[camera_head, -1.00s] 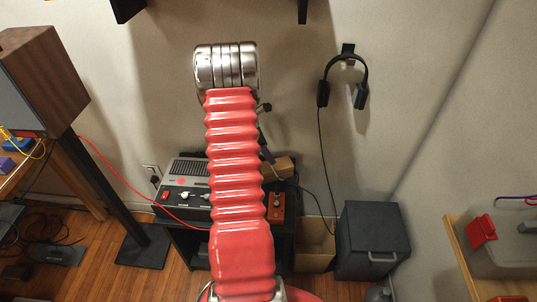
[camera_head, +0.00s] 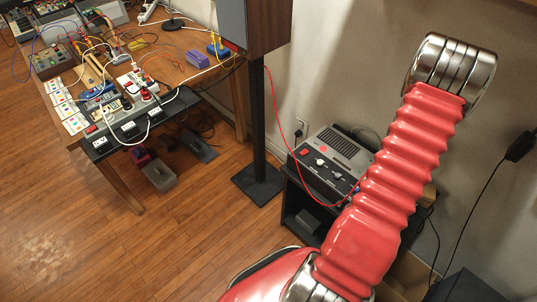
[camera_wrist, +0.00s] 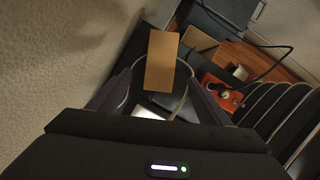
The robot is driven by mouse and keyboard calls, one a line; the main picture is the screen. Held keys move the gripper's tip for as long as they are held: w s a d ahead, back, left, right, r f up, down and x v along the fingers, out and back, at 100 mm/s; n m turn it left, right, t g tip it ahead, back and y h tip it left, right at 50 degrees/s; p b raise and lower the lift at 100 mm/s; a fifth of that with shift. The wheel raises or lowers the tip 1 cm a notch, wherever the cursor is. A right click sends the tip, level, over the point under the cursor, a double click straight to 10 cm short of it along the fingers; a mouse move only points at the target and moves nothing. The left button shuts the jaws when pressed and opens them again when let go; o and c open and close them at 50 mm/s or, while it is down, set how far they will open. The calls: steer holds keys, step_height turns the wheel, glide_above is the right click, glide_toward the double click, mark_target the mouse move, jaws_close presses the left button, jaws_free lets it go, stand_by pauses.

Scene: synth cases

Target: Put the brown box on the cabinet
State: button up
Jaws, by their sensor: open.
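The brown box (camera_wrist: 162,60) shows in the wrist view as a plain tan block, lying over a dark surface ahead of my gripper. My gripper (camera_wrist: 160,84) is open, its two dark fingers spread left and right at the near end of the box. I cannot tell whether they touch it. In the head view my red ribbed arm covers most of that spot, and my gripper is hidden behind it. A low black cabinet (camera_head: 291,206) with an open front stands by the wall, partly behind my arm.
A grey device (camera_head: 332,160) with knobs sits on the black cabinet. An orange pedal (camera_wrist: 220,92) lies right of my gripper. A speaker (camera_head: 255,22) on a black stand and a cluttered wooden table (camera_head: 125,178) are at left. Wooden floor (camera_head: 90,235) is open in front.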

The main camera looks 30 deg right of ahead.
steer(key=w+a+r+m+t+h, duration=0.1)
steer(key=w+a+r+m+t, duration=0.1)
steer(key=w+a+r, duration=0.95)
steer(key=w+a+r+m+t, duration=0.1)
steer(key=w+a+r, duration=0.2)
steer(key=a+r, duration=0.35)
steer(key=w+a+r+m+t, duration=0.1)
steer(key=w+a+r, duration=0.2)
steer(key=a, duration=0.6)
steer(key=w+a+r+t, duration=0.1)
steer(key=w+a+r, duration=0.2)
steer(key=a+r, duration=0.3)
steer(key=s+a+r+m+t+y, duration=0.1)
steer(key=s+a, duration=0.2)
steer(key=a, duration=0.6)
steer(key=s+a+r+m+t+y, duration=0.1)
steer(key=s+a, duration=0.2)
steer(key=a, duration=0.6)
steer(key=s+a+r+m+t+y, duration=0.1)
steer(key=s+a+t, duration=0.1)
steer(key=a, duration=0.7)
steer(key=shift+s+r+y, duration=0.2)
steer(key=shift+s+y, duration=0.1)
steer(key=shift+s, duration=0.45)
